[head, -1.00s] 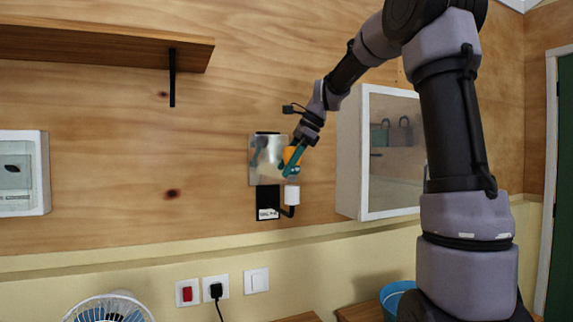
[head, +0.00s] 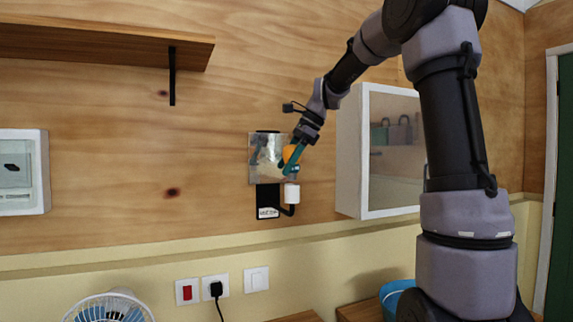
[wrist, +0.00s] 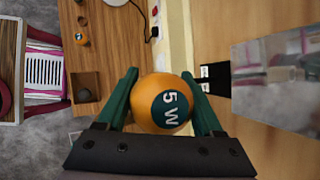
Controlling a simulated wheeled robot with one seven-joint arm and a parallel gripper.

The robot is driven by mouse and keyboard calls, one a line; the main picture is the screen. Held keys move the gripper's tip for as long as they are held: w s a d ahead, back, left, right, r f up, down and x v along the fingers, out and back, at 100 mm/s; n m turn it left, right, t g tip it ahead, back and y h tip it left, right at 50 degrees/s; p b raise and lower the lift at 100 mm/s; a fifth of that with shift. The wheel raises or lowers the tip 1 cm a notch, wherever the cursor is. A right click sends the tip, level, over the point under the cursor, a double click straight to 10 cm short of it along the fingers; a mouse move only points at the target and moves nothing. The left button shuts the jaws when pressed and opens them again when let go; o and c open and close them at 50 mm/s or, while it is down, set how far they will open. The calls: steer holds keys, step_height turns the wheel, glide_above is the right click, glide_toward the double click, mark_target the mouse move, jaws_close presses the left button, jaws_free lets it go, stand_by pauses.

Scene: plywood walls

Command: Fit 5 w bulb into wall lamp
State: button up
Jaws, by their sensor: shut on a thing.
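My gripper (head: 291,162) has green fingers and is shut on the orange 5 w bulb (head: 292,151). In the wrist view the bulb (wrist: 160,92), with its dark green "5 W" patch, sits between both fingertips (wrist: 160,76). The wall lamp has a black back plate (head: 267,197) with a white label, and a white socket (head: 292,194) on a short black arm. The bulb is held just above the socket, apparently apart from it. Its lower end is hidden by the fingers. The wrist view shows the black plate (wrist: 216,78), but the bulb hides the socket.
A shiny metal plate (head: 262,150) is on the wall directly behind my gripper. A white glass-fronted cabinet (head: 348,150) juts out to the right. A wooden shelf (head: 110,42) is at upper left. Switches and a plugged socket (head: 215,288) are below. A wooden surface (wrist: 105,55) lies below.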

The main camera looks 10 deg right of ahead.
steer(key=shift+f, duration=1.65)
steer(key=o, duration=1.4)
steer(key=v, duration=1.1)
steer(key=s+f+n+t+h, duration=0.1)
steer(key=s+f+n, duration=0.3)
steer(key=s, duration=0.3)
steer(key=s+d+f+n+t+h, duration=0.1)
steer(key=s+f+n, duration=0.3)
steer(key=s, duration=0.4)
steer(key=s+d+f+n+t+h, duration=0.1)
steer(key=s+f+n+t, duration=0.1)
steer(key=s+n, duration=0.3)
steer(key=s+f, duration=0.1)
steer(key=s, duration=0.2)
steer(key=shift+s+f+t+h, duration=0.2)
steer(key=shift+f+t+h, duration=0.2)
